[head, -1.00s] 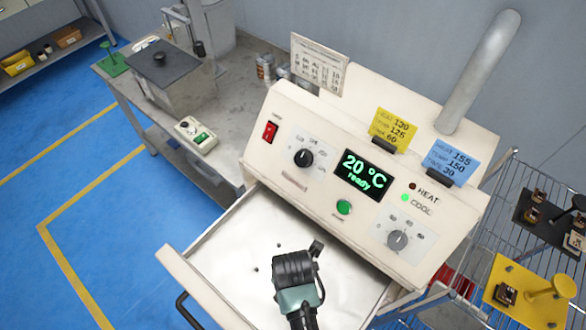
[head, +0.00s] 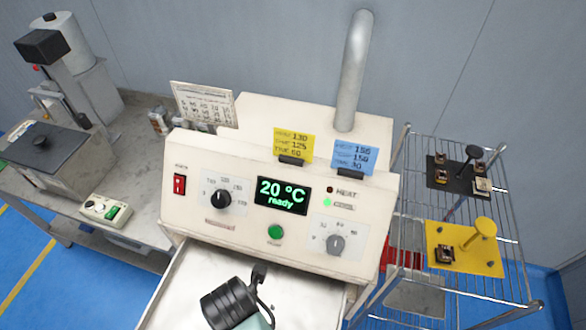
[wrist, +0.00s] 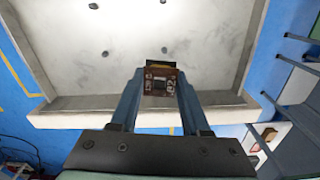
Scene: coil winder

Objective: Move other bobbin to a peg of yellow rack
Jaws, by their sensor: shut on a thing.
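My gripper (wrist: 158,98) is shut on a small brown bobbin (wrist: 159,82) with pale markings, shown between its fingers in the wrist view. In the head view my wrist is over the open drawer, and the fingers and held bobbin are hidden. The yellow rack (head: 486,262) stands on the wire shelf at the right of the head view, well apart from my gripper.
The open metal drawer (head: 186,290) of the cream oven (head: 237,240) lies beneath my arm. A black rack (head: 452,173) with several bobbins sits behind the yellow rack on the wire shelf (head: 512,216). A grey bench (head: 150,131) stands at left.

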